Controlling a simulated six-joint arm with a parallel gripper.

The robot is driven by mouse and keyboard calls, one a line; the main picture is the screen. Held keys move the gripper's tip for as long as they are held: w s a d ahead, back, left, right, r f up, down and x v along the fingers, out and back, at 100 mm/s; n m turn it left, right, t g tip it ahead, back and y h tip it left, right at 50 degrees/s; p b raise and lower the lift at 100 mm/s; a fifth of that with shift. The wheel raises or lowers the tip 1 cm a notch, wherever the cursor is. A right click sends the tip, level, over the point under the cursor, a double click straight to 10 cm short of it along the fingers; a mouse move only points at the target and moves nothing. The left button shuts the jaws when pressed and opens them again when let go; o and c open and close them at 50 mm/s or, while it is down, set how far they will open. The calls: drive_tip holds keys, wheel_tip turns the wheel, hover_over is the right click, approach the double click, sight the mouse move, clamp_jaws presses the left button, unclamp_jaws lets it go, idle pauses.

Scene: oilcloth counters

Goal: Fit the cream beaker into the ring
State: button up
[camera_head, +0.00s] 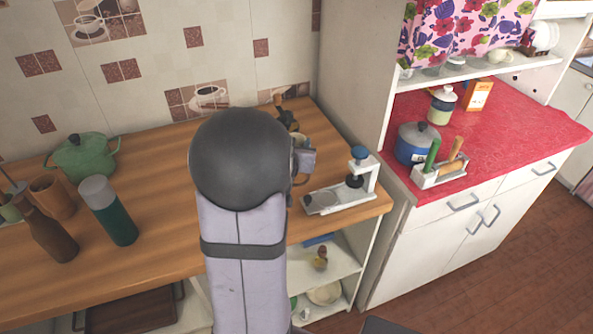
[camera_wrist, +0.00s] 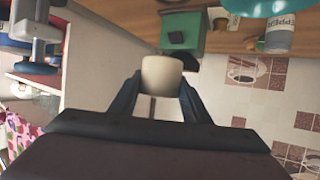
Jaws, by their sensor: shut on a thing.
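The cream beaker (camera_wrist: 162,74) is between the two dark fingers of my gripper (camera_wrist: 160,88) in the wrist view, and the fingers are shut on it. One open-looking or flat end of it faces away from the palm; I cannot tell which. In the head view my arm hides the beaker and most of the gripper; only a grey part shows beside the arm. I cannot make out the ring for certain in either view.
A white stand with a blue knob (camera_head: 359,153) is at the wooden counter's right end. A green box (camera_wrist: 182,30) is just beyond the beaker. A green pot (camera_head: 83,158), a flask (camera_head: 108,210) and a brown bottle (camera_head: 48,228) stand left. A red-topped counter (camera_head: 500,130) is right.

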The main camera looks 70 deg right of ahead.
wheel_tip(320, 180, down, 12)
drive_tip(key=shift+r+p, duration=0.25)
drive_tip(key=shift+p, duration=0.2)
drive_tip(key=shift+w+d, duration=0.15)
drive_tip(key=shift+d, duration=0.2)
drive_tip(key=shift+d, duration=0.1)
drive_tip(key=shift+w+d+r+p, duration=0.1)
drive_tip(key=shift+w+d+p, duration=0.1)
drive_tip(key=shift+d+p, duration=0.4)
drive_tip(key=shift+w+d+r+p, duration=0.15)
drive_tip(key=shift+d+p, duration=0.25)
drive_tip(key=shift+d, duration=0.25)
drive_tip(key=shift+w+d+f, duration=0.1)
drive_tip(key=shift+d+f, duration=0.2)
drive_tip(key=shift+f+p, duration=0.35)
drive_tip(key=shift+f, duration=0.2)
drive_tip(key=shift+f, duration=0.1)
drive_tip(key=o, duration=1.1)
drive_tip(key=shift+c, duration=0.2)
